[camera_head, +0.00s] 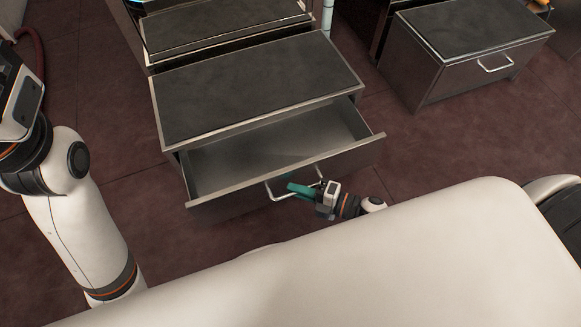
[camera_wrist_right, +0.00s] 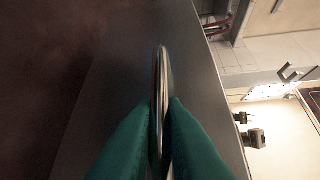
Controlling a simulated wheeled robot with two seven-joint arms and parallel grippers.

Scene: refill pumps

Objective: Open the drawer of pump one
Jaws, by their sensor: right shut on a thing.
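The drawer (camera_head: 280,150) of the near metal cabinet (camera_head: 255,85) is pulled partly out, and its inside looks empty. A metal bar handle (camera_head: 281,197) is on its front. My right gripper (camera_head: 297,189), with green fingers, is at this handle. In the right wrist view the two green fingers (camera_wrist_right: 162,125) are closed on the handle bar (camera_wrist_right: 161,75), with the drawer front (camera_wrist_right: 200,80) behind it. My left arm shows at the left of the head view, but its gripper is out of view.
A second metal cabinet (camera_head: 465,45) with a shut drawer and handle stands at the upper right. Dark reddish floor tiles (camera_head: 420,150) lie clear between the two cabinets. My white body fills the bottom of the head view, close to the open drawer.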

